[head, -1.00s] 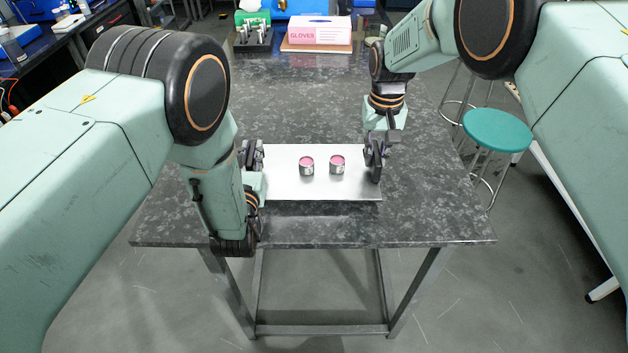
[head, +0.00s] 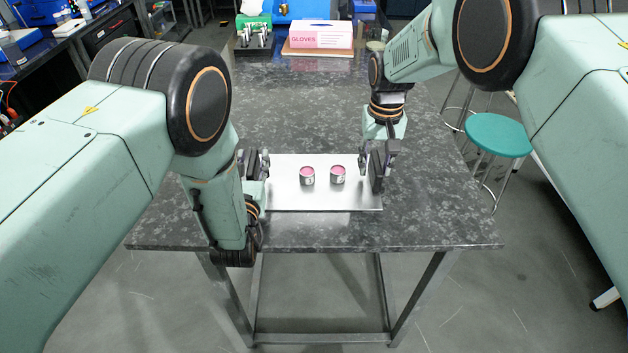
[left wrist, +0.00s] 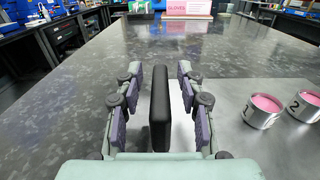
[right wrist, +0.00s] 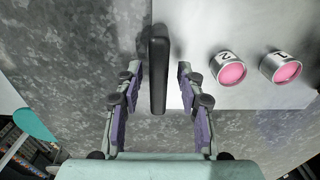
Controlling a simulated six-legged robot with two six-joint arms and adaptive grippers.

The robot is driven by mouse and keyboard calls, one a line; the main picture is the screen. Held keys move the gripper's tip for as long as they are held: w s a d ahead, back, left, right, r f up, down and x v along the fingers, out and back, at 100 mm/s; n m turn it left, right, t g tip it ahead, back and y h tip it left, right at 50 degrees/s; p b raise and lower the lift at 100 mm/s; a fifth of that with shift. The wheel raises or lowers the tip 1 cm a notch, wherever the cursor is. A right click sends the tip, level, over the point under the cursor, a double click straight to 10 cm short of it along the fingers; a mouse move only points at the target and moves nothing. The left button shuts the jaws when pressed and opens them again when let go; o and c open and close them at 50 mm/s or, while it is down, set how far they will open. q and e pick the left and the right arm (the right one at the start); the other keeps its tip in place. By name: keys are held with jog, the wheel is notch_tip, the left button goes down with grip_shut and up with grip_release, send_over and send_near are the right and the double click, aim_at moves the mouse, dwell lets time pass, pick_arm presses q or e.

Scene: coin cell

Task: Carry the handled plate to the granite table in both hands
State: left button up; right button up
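The plate (head: 322,199) is a flat silvery sheet lying on the granite table (head: 430,205), near its front edge. Two small metal cups with pink tops stand on it, cup 1 (head: 307,178) left of cup 2 (head: 338,177). My left gripper (head: 256,162) is at the plate's left end, its fingers spread either side of a black upright handle (left wrist: 159,110), with gaps on both sides. My right gripper (head: 377,160) is at the right end, its fingers likewise open around the other black handle (right wrist: 158,75), apart from it.
A pink and white glove box (head: 320,36) and a rack of instruments (head: 254,38) stand at the table's far end. A teal stool (head: 498,135) is on the floor to the right. The granite between the plate and the far items is clear.

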aim_at(249, 176)
pick_arm(q)
jog(key=shift+d, duration=0.1)
pick_arm(e)
jog(key=shift+d, duration=0.15)
pick_arm(q)
jog(key=shift+s, duration=0.1)
jog(key=shift+s, duration=0.35)
pick_arm(e)
jog(key=shift+s, duration=0.1)
pick_arm(q)
jog(key=s, duration=0.5)
jog(key=shift+s+d, duration=0.1)
jog(key=shift+s, duration=0.7)
pick_arm(e)
jog(key=shift+r, duration=0.2)
notch_tip(249, 176, up, 12)
jog(key=shift+f, duration=0.25)
